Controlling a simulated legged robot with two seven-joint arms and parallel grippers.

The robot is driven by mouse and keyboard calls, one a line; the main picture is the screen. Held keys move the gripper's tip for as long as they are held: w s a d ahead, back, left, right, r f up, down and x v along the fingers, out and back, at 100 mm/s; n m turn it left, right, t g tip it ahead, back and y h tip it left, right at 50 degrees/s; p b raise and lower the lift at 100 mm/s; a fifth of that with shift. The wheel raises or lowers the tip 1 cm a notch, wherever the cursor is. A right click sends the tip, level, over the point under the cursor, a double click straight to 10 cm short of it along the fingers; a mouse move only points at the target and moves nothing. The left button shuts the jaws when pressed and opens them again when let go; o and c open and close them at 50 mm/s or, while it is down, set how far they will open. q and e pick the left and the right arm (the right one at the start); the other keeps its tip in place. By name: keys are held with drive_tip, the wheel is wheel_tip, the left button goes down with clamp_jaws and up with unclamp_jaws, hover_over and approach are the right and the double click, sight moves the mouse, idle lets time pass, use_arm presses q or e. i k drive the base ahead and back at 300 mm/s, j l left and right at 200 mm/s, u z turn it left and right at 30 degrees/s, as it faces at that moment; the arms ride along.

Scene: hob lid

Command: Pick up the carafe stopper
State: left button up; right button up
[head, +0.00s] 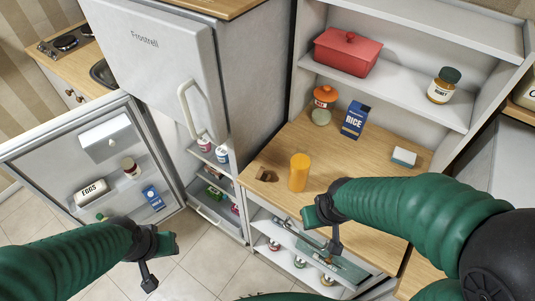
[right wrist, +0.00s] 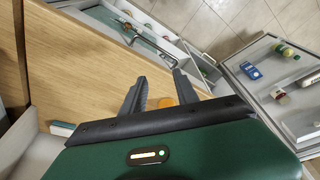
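An orange cylinder (head: 299,172), possibly the carafe, stands upright on the wooden counter. A small dark brown piece (head: 266,175) lies left of it near the counter's edge; I cannot tell whether it is the stopper. My right gripper (head: 321,232) is open and empty by the counter's front edge, nearer than the cylinder. In the right wrist view its fingers (right wrist: 159,80) are spread, and an orange patch (right wrist: 165,102) shows partly hidden behind the gripper. My left gripper (head: 162,262) is open and empty over the floor, in front of the open fridge door.
An orange-lidded jar (head: 325,95), a blue rice box (head: 355,120) and a white-topped block (head: 404,156) stand farther back on the counter. A red pot (head: 347,52) and a honey jar (head: 444,85) stand on the shelf above. An open drawer (head: 280,228) juts below the counter.

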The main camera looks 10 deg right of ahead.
sight(260, 173)
drive_tip(key=i+j+z, duration=0.2)
drive_tip(key=j+z, duration=0.25)
drive_tip(key=i+j+z, duration=0.15)
drive_tip(key=j+z, duration=0.15)
drive_tip(key=z, duration=0.15)
drive_tip(key=i+j, duration=0.1)
drive_tip(key=j, duration=0.45)
drive_tip(key=i+j+z, duration=0.15)
drive_tip(key=j, duration=0.9)
drive_tip(key=i+z, duration=0.05)
drive_tip(key=i, duration=0.05)
